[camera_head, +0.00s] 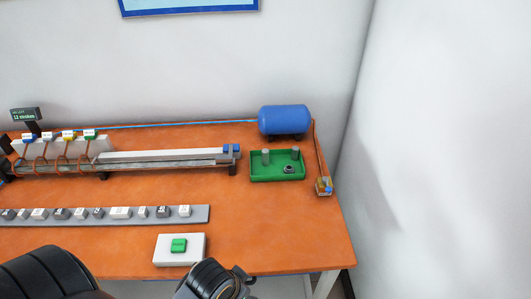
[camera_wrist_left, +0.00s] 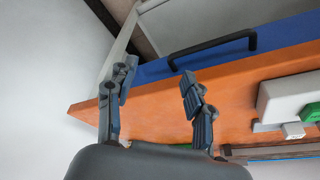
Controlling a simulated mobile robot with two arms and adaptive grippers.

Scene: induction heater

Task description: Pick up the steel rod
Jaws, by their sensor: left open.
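Two short grey upright cylinders, the left one (camera_head: 265,157) and the right one (camera_head: 295,153), stand in the green tray (camera_head: 262,179) at the right of the table. A dark ring-like piece (camera_head: 289,169) lies between them. I cannot tell for sure which piece is the steel rod. My left gripper (camera_wrist_left: 157,84) is open with nothing between its fingers. In the left wrist view it is over the table's corner and front edge, well apart from the tray. In the head view my left arm crosses the bottom. My right gripper is not in view.
The orange table (camera_head: 290,225) has clear room in front of the tray. A white box with a green button (camera_head: 179,246) is near the front edge. A blue tank (camera_head: 284,120) stands behind the tray, and a rail (camera_head: 150,162) runs left. A black handle (camera_wrist_left: 212,45) shows below the tabletop.

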